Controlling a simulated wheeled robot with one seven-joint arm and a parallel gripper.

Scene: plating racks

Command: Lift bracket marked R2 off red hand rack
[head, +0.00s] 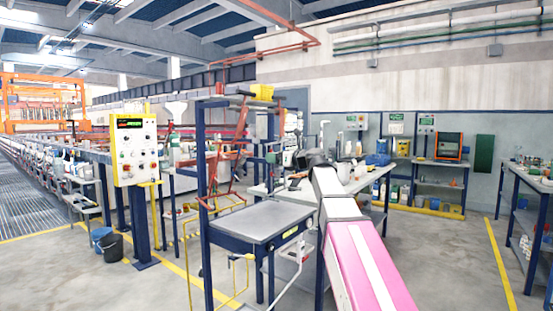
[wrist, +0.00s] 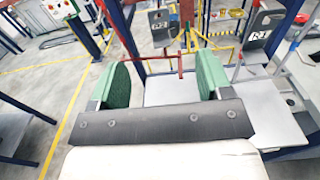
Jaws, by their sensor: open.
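My gripper (wrist: 163,68) is open in the wrist view, its two green fingers wide apart with nothing between them but the view of the rack beyond. The red hand rack shows as a red upright (wrist: 187,12) with a thin red bar across the gap between the fingers. In the head view the red rack (head: 240,140) hangs tilted in a blue frame. A grey plate (wrist: 159,24) at the upper left of the red upright carries a small label that looks like R2. Another grey plate (wrist: 264,27) on the right has a label that looks like N1 or R1.
A yellow rack (wrist: 222,40) is close to the red one. A grey-topped bench (head: 262,221) stands below the blue frame (head: 202,180). A yellow control panel (head: 134,150) is to the left. Open floor (head: 150,285) lies at the front left.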

